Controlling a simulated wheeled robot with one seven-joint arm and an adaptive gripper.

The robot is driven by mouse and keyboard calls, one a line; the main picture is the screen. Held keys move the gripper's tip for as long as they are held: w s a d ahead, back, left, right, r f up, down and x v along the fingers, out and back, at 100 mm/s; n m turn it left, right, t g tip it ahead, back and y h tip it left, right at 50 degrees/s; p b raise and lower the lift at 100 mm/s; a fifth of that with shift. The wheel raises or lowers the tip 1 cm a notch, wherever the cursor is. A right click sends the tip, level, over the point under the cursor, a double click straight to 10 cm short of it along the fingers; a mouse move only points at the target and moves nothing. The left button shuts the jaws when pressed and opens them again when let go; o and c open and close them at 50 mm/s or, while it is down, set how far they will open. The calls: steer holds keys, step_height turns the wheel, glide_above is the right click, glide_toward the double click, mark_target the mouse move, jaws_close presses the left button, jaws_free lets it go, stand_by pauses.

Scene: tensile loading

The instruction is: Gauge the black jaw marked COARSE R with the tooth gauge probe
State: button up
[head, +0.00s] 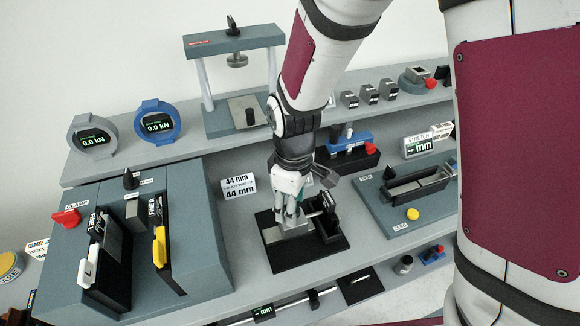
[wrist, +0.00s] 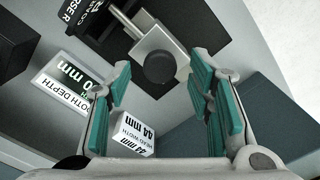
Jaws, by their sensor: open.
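My gripper (head: 288,205) points down over a black base plate (head: 292,265) on the bench. It is open. In the wrist view, a grey metal block with a black round knob (wrist: 160,68) and a short rod, seemingly the gauge probe, shows between and beyond my fingers (wrist: 158,80). I cannot tell whether they touch it. A black jaw (wrist: 88,20), lettered "RSE R" where visible, is beyond the rod's end and partly cut off by the frame. In the head view a black part (head: 326,222) stands right of my gripper. A tooth depth display (wrist: 65,82) is at left in the wrist view.
A "44 mm" head width sign (head: 238,187) stands left of the plate. A clamp unit (head: 190,215) with white and yellow levers is further left. A grey device with a yellow button (head: 413,214) is at right. A press frame (head: 207,85) stands behind.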

steer(key=shift+f, duration=0.55)
jaws_close()
steer(key=shift+s+a+p, duration=0.25)
steer(key=shift+s+a, duration=0.05)
steer(key=shift+a, duration=0.7)
steer(key=shift+s+a+p, duration=0.2)
steer(key=shift+s+a, duration=0.05)
steer(key=shift+a, duration=0.75)
jaws_free()
steer(key=shift+a, duration=0.1)
steer(key=shift+r, duration=0.1)
